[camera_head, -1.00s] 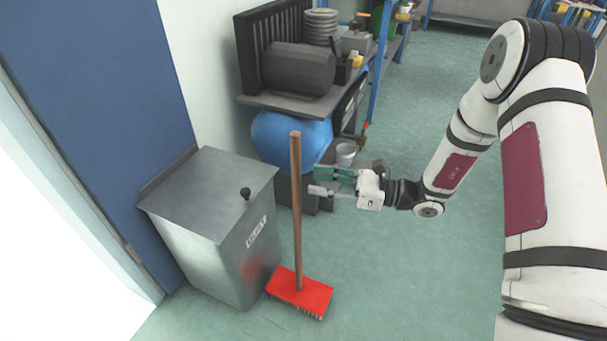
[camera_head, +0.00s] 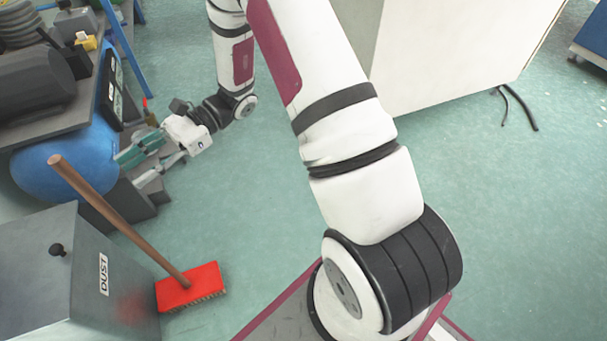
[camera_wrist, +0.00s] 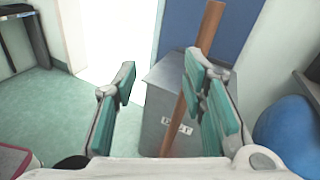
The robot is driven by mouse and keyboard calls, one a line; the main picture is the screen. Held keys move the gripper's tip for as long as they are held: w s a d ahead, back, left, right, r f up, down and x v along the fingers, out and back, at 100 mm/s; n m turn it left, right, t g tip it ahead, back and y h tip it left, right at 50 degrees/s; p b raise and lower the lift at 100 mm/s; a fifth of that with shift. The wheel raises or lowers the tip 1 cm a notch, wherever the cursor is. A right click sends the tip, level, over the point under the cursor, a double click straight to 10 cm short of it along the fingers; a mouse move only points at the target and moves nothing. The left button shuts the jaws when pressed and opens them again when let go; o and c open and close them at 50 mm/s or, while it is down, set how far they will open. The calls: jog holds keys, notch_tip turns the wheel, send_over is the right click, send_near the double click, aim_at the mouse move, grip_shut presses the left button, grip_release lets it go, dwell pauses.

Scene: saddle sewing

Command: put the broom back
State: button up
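The broom stands on the floor beside a grey dust bin, its red head (camera_head: 190,287) down and its brown wooden handle (camera_head: 115,220) pointing up. In the wrist view the handle (camera_wrist: 184,115) crosses in front of the bin, and the right finger overlaps part of it. My gripper (camera_head: 131,170) is open and empty, to the right of the handle in the head view. In the wrist view my gripper (camera_wrist: 160,68) has its two green-padded fingers apart, with the handle near the right finger. I cannot tell whether they touch.
The grey bin (camera_head: 90,290) labelled DUST stands left of the broom. A blue tank (camera_head: 65,165) sits under a cluttered bench (camera_head: 85,70) behind it. A blue door (camera_wrist: 205,30) is behind the bin. The green floor (camera_head: 240,195) right of the broom is clear.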

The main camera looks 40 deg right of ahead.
jog(key=s+d+r+n+g+h, duration=0.1)
jog(key=s+r+n+g+h, duration=0.1)
jog(key=s+r+n+h, duration=0.5)
jog(key=s+d+r+n+g+h, duration=0.1)
jog(key=s+r+n+g, duration=0.15)
jog(key=s+r, duration=0.65)
jog(key=s+d+f+n+t+h, duration=0.1)
jog(key=s+d+n+t+h, duration=0.1)
jog(key=s, duration=0.6)
jog(key=s+d+f+n+t+h, duration=0.1)
jog(key=s+d+n+t+h, duration=0.2)
jog(key=s+d+h, duration=0.4)
jog(key=s+d+n, duration=0.1)
jog(key=d, duration=0.1)
jog(key=shift+s+d, duration=0.2)
jog(key=shift+d, duration=0.1)
jog(key=shift+f, duration=0.1)
notch_tip(320, 180, up, 29)
jog(key=t+p, duration=0.4)
jog(key=p, duration=2.3)
jog(key=shift+d+p, duration=0.3)
